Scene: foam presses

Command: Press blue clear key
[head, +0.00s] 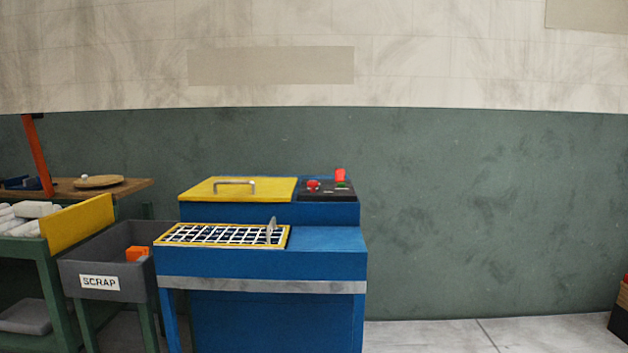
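A blue foam press (262,262) stands a little left of the middle in the head view. A black control panel (327,195) sits at the top right of the press. On it are a red round button (313,185), a green part (342,185) and an upright red-orange piece (340,175) at the back edge. Other small marks on the panel are too small to tell, and I cannot make out a blue key. Neither of my grippers is in view.
The press has a yellow lid (260,188) with a metal handle and a yellow-framed white grid (215,235). A grey scrap bin (132,290) holding an orange block and a green cart (50,262) with white pieces stand left.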

